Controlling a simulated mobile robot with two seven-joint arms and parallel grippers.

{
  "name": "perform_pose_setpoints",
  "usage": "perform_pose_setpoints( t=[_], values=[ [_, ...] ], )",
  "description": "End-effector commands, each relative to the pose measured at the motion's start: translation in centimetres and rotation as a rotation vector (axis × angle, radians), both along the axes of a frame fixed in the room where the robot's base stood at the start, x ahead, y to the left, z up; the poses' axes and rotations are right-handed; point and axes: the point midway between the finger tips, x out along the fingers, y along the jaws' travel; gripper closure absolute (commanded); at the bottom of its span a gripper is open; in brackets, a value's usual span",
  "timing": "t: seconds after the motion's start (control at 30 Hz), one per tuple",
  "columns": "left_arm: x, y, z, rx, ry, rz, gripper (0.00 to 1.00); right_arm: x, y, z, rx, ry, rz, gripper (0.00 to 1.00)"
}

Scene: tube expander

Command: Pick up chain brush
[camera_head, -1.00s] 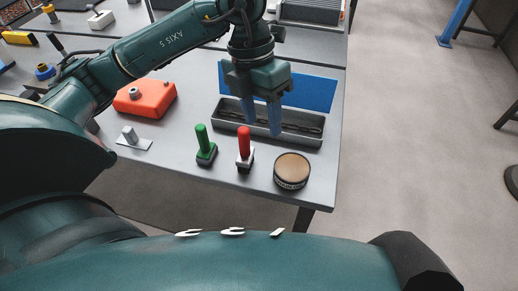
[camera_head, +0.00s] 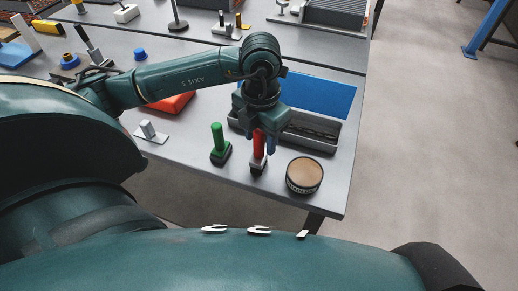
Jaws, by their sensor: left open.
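Two upright brush-like tools with dark bases stand on the grey workbench (camera_head: 330,195): one with a red handle (camera_head: 259,147) and one with a green handle (camera_head: 217,138). Which of them is the chain brush I cannot tell for sure. One finger shows just right of the handle; the other is mostly hidden. The red handle appears between or just in front of the fingers; contact cannot be told. My right gripper is not in view.
A round tin with a tan top (camera_head: 304,174) stands close to the right. A dark tray (camera_head: 318,133) holding a chain lies behind the gripper, before a blue panel (camera_head: 322,97). An orange-red case (camera_head: 175,104) is partly behind my arm. A small metal fixture (camera_head: 149,131) sits left.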

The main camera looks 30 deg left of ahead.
Motion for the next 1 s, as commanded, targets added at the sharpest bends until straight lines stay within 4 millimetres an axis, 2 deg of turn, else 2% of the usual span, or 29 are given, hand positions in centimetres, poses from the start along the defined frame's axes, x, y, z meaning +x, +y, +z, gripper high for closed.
perform_pose_setpoints(
  t=[0.17, 0.43, 1.0],
  values=[
    [0.0, 0.0, -2.0, 0.000, 0.001, 0.000, 0.54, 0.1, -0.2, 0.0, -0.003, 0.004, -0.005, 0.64],
    [0.0, 0.0, -2.2, 0.000, -0.001, -0.001, 0.54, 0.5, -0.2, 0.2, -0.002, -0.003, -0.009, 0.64],
    [0.0, 0.0, -2.2, -0.001, -0.001, 0.000, 1.00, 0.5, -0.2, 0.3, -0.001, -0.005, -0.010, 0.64]
  ],
)
